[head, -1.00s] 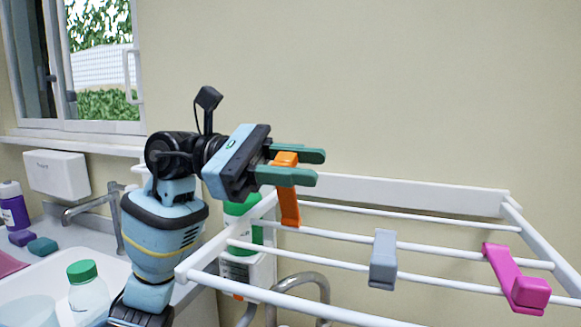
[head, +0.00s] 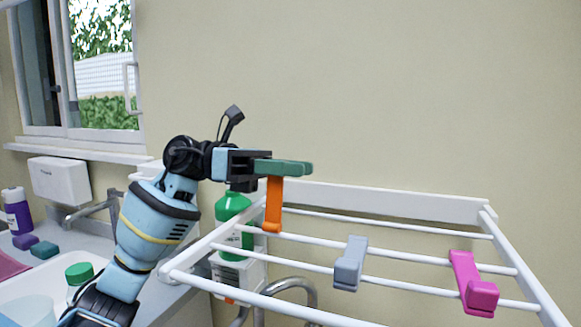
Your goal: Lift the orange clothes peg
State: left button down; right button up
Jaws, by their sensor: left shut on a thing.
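The orange clothes peg (head: 273,206) hangs below the green fingers of my left gripper (head: 285,168), which is shut on its upper end. The fingers hide the top of the peg. The peg's lower end shows in front of the far left part of the white drying rack (head: 345,195); I cannot tell whether it still touches a rail. My right gripper is not in view.
A grey peg (head: 350,264) and a pink peg (head: 474,284) sit on the rack's rails. A green bottle (head: 232,208) stands behind the rack's left side. A sink with a tap (head: 95,211) is at the left. The space above the rack is clear.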

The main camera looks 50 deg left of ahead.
pick_arm(q)
jog(key=shift+w+a+f, duration=0.1)
jog(key=shift+w, duration=0.05)
jog(key=c, duration=1.4)
grip_release()
jog(key=shift+o, duration=0.7)
jog(key=shift+w+a+f, duration=0.1)
